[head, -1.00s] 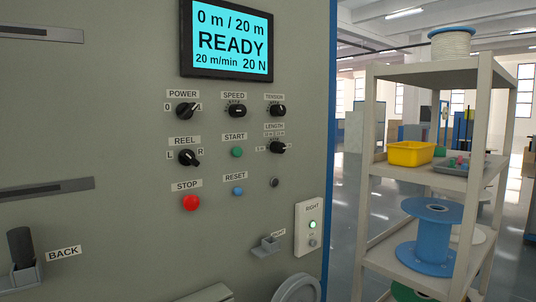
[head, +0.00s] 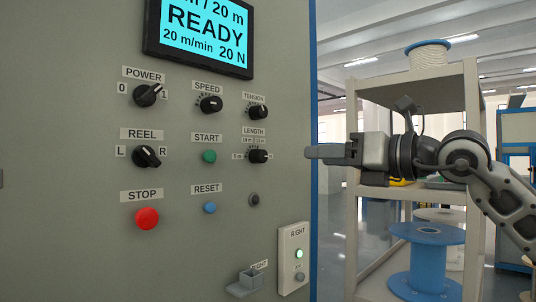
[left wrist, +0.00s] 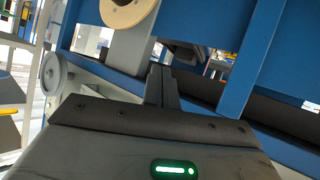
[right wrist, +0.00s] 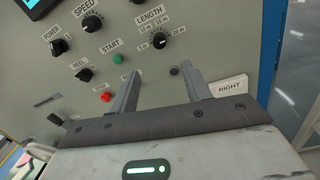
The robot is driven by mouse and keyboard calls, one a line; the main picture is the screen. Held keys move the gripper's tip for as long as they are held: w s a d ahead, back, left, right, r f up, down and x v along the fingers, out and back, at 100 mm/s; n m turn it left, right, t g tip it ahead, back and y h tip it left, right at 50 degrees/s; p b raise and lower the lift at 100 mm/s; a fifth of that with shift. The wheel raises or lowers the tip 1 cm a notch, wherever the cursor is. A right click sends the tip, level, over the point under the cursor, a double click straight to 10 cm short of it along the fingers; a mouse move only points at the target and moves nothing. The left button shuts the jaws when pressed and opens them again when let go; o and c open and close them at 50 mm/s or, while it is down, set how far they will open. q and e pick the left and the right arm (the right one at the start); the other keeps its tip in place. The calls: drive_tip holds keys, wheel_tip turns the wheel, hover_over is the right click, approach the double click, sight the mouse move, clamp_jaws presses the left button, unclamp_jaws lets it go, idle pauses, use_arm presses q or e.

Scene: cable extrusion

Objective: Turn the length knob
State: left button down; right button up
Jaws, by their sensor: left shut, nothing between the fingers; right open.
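The length knob (head: 259,156) is a black round knob under the LENGTH label on the grey panel. In the right wrist view the length knob (right wrist: 158,40) shows ahead of the fingers, with length marks around it. My right gripper (head: 310,152) is in front of the panel, to the right of the knob in the head view. Its two fingers (right wrist: 160,80) are apart with nothing between them, and the knob is beyond their tips. My left gripper (left wrist: 161,72) is shut and empty, beside blue framework; it is out of the head view.
Near the length knob are the tension knob (head: 258,111), the speed knob (head: 211,104), the green start button (head: 209,156) and a small black button (head: 254,200). The red stop button (head: 147,218) is lower left. A shelf rack (head: 352,230) with a blue spool (head: 428,262) stands at right.

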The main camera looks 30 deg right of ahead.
sight(264, 156)
drive_tip(key=p+x, duration=0.3)
drive_tip(key=x, duration=1)
drive_tip(key=shift+w+a+p, duration=0.1)
drive_tip(key=shift+p, duration=0.3)
drive_tip(key=c, duration=1)
